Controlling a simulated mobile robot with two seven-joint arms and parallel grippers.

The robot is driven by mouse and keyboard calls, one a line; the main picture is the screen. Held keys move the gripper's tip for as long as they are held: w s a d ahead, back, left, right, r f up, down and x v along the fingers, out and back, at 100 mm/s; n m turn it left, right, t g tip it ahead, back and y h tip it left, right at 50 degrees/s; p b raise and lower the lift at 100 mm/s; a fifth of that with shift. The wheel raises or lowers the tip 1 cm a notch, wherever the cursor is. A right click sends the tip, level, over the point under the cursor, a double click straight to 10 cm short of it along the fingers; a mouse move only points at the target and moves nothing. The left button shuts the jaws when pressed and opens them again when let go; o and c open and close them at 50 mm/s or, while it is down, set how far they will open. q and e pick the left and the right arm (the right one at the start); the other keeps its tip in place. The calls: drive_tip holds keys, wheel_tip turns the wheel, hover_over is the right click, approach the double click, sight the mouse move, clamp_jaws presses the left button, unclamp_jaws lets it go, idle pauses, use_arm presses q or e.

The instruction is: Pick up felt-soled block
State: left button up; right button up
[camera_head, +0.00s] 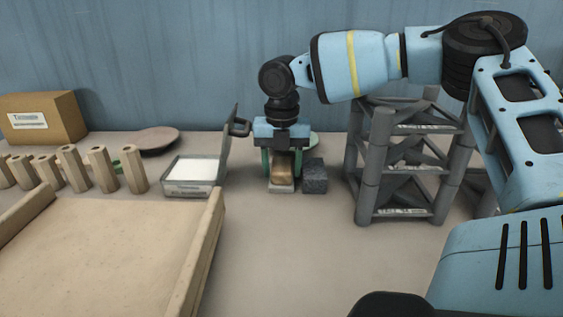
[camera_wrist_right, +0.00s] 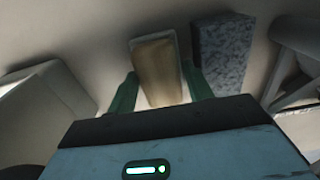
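A brown wooden block with a pale grey base (camera_head: 281,187) stands on the table, taken as the felt-soled block; it also shows in the right wrist view (camera_wrist_right: 158,70). My right gripper (camera_head: 282,165) points down over it, with one green finger on each side of the block. In the right wrist view the fingers (camera_wrist_right: 160,92) are apart, with narrow gaps beside the block. The block appears to rest on the table. My left gripper is not in view.
A dark grey speckled block (camera_head: 315,177) stands close right of the wooden block. A grey rack (camera_head: 370,175) is further right. An open-lidded box (camera_head: 190,187) is at left, near a wooden tray (camera_head: 205,250) and several wooden posts (camera_head: 102,169).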

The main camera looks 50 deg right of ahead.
sight(282, 164)
drive_tip(key=c, duration=0.7)
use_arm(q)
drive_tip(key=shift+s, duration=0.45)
